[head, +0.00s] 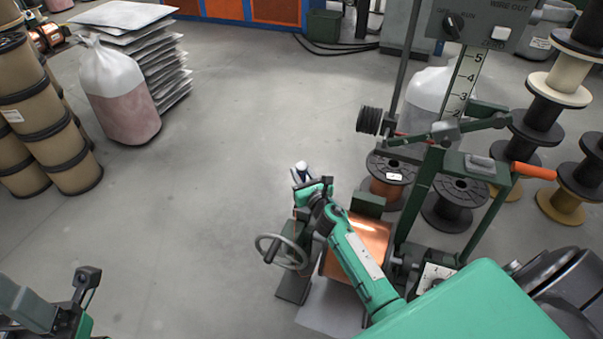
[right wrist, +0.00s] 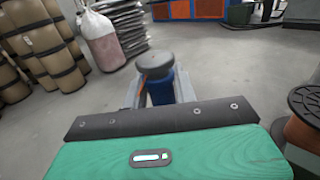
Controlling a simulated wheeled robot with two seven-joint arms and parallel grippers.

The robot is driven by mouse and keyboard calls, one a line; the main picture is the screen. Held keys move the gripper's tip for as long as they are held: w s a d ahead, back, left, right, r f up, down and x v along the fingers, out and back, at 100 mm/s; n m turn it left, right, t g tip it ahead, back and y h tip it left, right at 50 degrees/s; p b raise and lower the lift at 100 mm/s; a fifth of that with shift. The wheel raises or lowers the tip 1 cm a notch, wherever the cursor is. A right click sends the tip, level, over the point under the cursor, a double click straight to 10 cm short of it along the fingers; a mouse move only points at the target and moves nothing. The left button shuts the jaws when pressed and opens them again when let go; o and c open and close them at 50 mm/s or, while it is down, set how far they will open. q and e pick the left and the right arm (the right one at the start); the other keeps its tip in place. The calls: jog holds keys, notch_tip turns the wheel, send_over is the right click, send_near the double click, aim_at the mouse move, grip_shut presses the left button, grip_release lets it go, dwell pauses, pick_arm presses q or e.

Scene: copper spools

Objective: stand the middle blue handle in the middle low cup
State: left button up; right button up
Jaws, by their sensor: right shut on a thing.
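My right gripper (head: 303,176) reaches out over the left side of the green machine, near its handwheel. It is shut on a blue handle (right wrist: 160,92) with a rounded grey top. In the right wrist view the handle stands up between the pale fingers (right wrist: 158,98), and its lower part is hidden behind the dark gripper edge. In the head view only its pale top (head: 302,165) shows clearly. My left gripper (head: 88,280) is at the lower left, away from the machine, and its jaws are not clear. I cannot make out the middle low cup in either view.
A handwheel (head: 283,252) and a copper-coloured sheet or roll (head: 362,240) lie close to my right arm. A scale post (head: 462,85) and black spools (head: 455,203) stand to the right. Brown drums (head: 60,140) and a bag (head: 125,105) stand left. The middle floor is clear.

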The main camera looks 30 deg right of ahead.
jog(key=shift+s+f+b, duration=0.4)
jog(key=shift+f+b, duration=0.25)
jog(key=shift+f, duration=0.05)
jog(key=shift+s+f+b, duration=0.4)
jog(key=shift+f+b, duration=0.25)
jog(key=shift+f, duration=0.05)
jog(key=shift+f+b, duration=0.25)
jog(key=shift+b, duration=0.05)
jog(key=shift+f, duration=0.15)
jog(key=shift+f+b, duration=1.1)
jog(key=shift+b, duration=0.2)
jog(key=shift+f, duration=0.15)
jog(key=shift+f+b, duration=1)
jog(key=shift+b, duration=0.1)
